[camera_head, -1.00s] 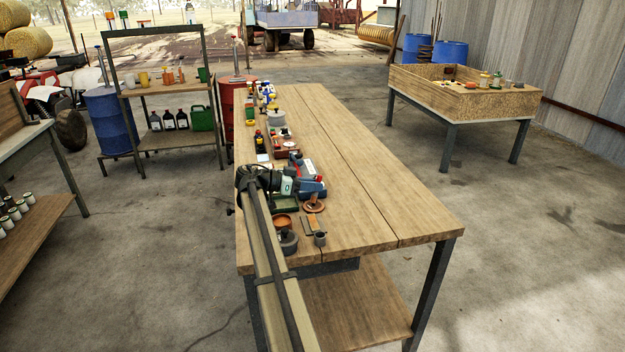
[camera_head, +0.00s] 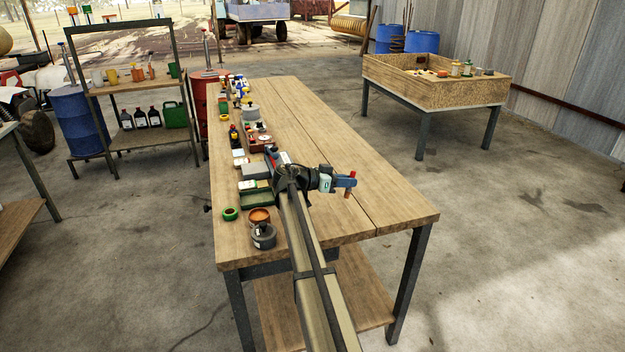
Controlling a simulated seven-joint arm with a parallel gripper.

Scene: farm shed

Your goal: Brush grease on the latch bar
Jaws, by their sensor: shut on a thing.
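My gripper (camera_head: 346,181) is over the bare right part of the workbench. Its blue fingers are shut on a small reddish-brown thing (camera_head: 347,193) that hangs below them, with a red part showing above. It is too small to tell whether this is the brush. A grey round tin (camera_head: 263,236) stands at the bench's near left, left of my arm. An orange-brown bowl (camera_head: 259,215) is just behind it. I cannot pick out the latch bar; my arm hides part of the bench.
The wooden workbench (camera_head: 390,213) has a crowded left side, with a green tray (camera_head: 256,198), a green ring (camera_head: 230,214) and several small items farther back. Its right side is clear. A wooden-sided table (camera_head: 430,90) stands at the back right, a shelf rack (camera_head: 140,90) at the back left.

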